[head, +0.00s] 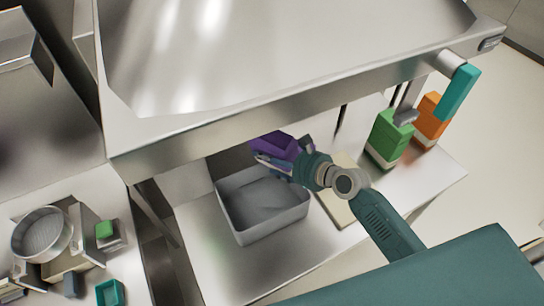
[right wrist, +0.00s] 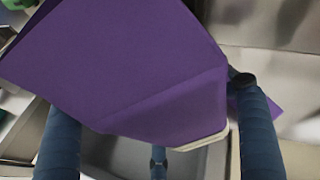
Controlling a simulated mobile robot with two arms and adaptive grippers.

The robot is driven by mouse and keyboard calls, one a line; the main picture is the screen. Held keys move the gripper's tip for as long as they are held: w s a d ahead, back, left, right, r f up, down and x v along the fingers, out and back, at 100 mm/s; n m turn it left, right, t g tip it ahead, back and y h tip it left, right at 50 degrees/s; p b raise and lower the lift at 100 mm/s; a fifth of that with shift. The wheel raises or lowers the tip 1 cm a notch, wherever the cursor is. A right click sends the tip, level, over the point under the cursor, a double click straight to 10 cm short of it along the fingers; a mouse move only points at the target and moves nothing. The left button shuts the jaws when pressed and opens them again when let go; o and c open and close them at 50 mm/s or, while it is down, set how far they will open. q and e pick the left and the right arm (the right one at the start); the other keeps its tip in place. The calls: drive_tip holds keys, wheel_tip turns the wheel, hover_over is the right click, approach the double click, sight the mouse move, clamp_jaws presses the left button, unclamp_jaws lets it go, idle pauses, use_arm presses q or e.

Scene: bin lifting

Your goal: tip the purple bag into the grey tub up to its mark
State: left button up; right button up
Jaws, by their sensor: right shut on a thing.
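The purple bag (head: 272,144) is held tilted at the back edge of the grey tub (head: 277,230), under the metal hood. My right gripper (head: 276,164) is shut on the bag, above the tub's back right part. In the right wrist view the bag (right wrist: 135,70) fills the upper middle between my blue fingers, with a pale edge at its lower end. The tub's inside shows grey; I cannot tell how much of that is contents. I cannot make out its mark. My left gripper is not in view.
A large metal hood (head: 290,125) overhangs the counter close above the bag. A green box (head: 388,138) and an orange box (head: 431,118) stand to the right. A flat beige board (head: 341,209) lies beside the tub. A round sieve (head: 41,234) and small containers are at left.

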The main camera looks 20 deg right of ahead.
drive_tip(key=shift+w+d+r+n+t+h, duration=0.15)
drive_tip(key=shift+w+d+n+t+h, duration=0.2)
drive_tip(key=shift+w+d+n, duration=0.3)
drive_tip(key=shift+w+d+n+t+b, duration=0.35)
drive_tip(key=shift+w+d+b, duration=0.1)
drive_tip(key=shift+b, duration=0.65)
drive_tip(key=shift+w+d+f+n+t+h+b, duration=0.3)
drive_tip(key=shift+d+n+b, duration=0.15)
drive_tip(key=shift+b, duration=0.95)
drive_tip(key=shift+w+d+f+n+t+h+b, duration=0.15)
drive_tip(key=shift+w+d+f+n+t+b, duration=0.3)
drive_tip(key=shift+b, duration=0.95)
drive_tip(key=shift+w+d+f+n+t+h+b, duration=0.2)
drive_tip(key=shift+n+b, duration=0.25)
drive_tip(key=shift+b, duration=1.1)
drive_tip(key=shift+w+d+f+n+t+h+b, duration=0.2)
drive_tip(key=shift+n+b, duration=0.25)
drive_tip(key=shift+b, duration=1.1)
idle(0.3)
